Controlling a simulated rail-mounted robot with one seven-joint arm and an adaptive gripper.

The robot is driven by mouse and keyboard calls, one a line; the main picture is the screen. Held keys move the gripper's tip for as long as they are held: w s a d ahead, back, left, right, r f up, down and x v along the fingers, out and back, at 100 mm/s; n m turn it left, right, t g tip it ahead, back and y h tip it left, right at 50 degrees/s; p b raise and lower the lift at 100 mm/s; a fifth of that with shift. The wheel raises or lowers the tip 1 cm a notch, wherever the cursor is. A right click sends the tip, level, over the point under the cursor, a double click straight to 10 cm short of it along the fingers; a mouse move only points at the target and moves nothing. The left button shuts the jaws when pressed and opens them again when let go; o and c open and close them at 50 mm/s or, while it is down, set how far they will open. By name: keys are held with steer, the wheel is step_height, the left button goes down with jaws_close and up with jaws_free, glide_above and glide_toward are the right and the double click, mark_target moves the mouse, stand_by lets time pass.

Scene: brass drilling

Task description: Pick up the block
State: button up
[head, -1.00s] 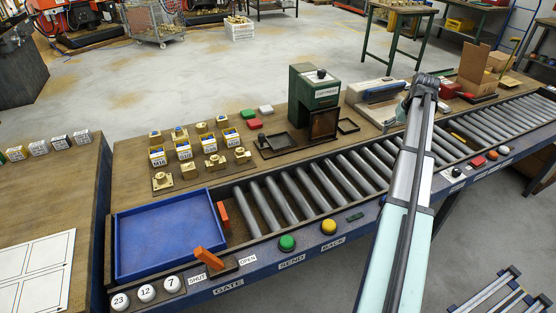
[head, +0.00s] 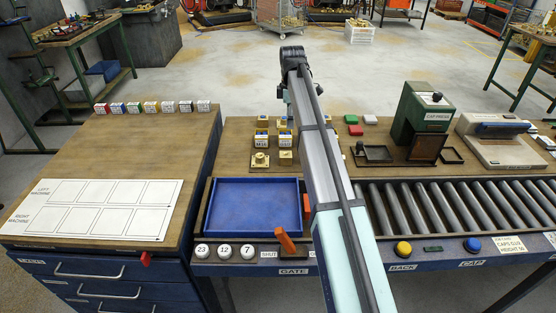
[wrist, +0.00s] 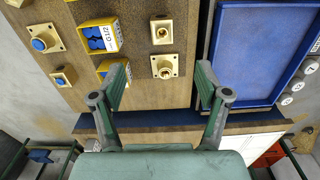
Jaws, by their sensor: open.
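The task's word "block" could fit several things. Small labelled blocks (head: 152,107) stand in a row along the back of the left bench. Yellow labelled boxes (head: 262,139) stand among brass fittings (head: 260,160) behind the blue tray. In the wrist view, one yellow box (wrist: 100,36) holds blue pieces, and square brass fittings (wrist: 164,67) lie near it. My gripper (wrist: 163,84) is open, with nothing between its fingers. In the head view my arm hides some of the fittings.
The blue tray (head: 257,181) is empty, with an orange lever (head: 285,240) at its front. The roller conveyor (head: 430,205), the green cap press (head: 422,115) and a small black tray (head: 373,154) are to the right. The left bench top (head: 120,150) is largely clear, with white machine sheets (head: 95,183).

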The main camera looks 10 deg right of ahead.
steer(key=a, duration=0.1)
steer(key=p, duration=0.3)
glide_toward(286, 154)
steer(key=shift+n, duration=0.3)
steer(key=f, duration=0.6)
steer(key=shift+w, duration=0.25)
steer(key=shift+s+f+p, duration=0.15)
steer(key=shift+f+p, duration=0.55)
steer(key=shift+f, duration=1.9)
jaws_close()
